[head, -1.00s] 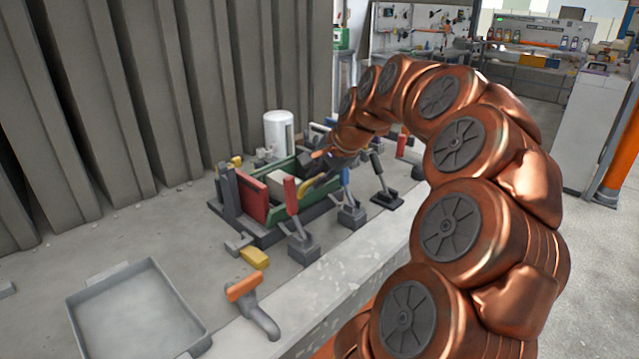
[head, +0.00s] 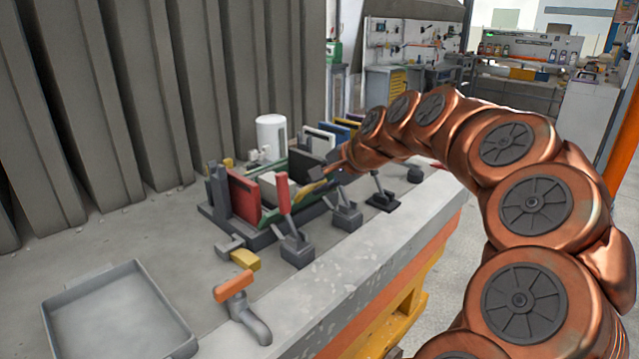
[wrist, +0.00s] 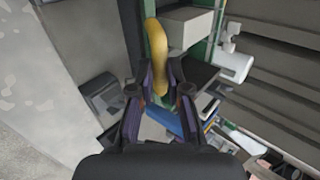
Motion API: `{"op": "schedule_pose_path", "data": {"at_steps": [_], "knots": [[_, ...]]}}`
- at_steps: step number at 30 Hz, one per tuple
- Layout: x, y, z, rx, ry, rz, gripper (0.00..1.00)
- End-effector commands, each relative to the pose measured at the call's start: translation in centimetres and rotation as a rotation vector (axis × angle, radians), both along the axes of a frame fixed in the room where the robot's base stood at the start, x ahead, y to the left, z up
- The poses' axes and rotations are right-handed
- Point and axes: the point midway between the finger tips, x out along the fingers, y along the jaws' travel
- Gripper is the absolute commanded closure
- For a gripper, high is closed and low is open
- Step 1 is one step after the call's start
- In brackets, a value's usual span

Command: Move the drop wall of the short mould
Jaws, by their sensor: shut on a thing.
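The mould (head: 247,236) has a dark base, a red end wall (head: 245,200) and green side walls, with a pale block (head: 268,184) between them. The near green drop wall (head: 303,208) leans outward toward the bench's front edge. My gripper (wrist: 160,82) is shut on the end of this handle. In the head view my gripper (head: 328,176) is at the mould's far right end and partly hides it.
A clamp with a red lever (head: 283,193) stands upright at the near side. More clamps (head: 347,217) line the front edge. A grey tray (head: 120,315), an orange-handled tool (head: 240,300) and a yellow block (head: 245,260) lie nearer. A white cylinder (head: 271,136) stands behind.

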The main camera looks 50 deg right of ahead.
Motion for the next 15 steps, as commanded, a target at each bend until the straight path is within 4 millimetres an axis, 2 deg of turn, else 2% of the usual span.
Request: {"op": "schedule_pose_path", "data": {"at_steps": [2, 3, 9, 10, 15], "knots": [[-0.09, 0.02, -0.11, 0.000, 0.004, 0.001, 1.00], [-0.09, 0.02, -0.11, 0.000, 0.004, 0.001, 0.82], [-0.07, 0.02, -0.10, 0.000, 0.004, 0.001, 0.61], [-0.06, 0.02, -0.09, 0.000, 0.004, 0.001, 0.59], [-0.04, 0.01, -0.09, -0.001, 0.003, 0.001, 0.59]]}}
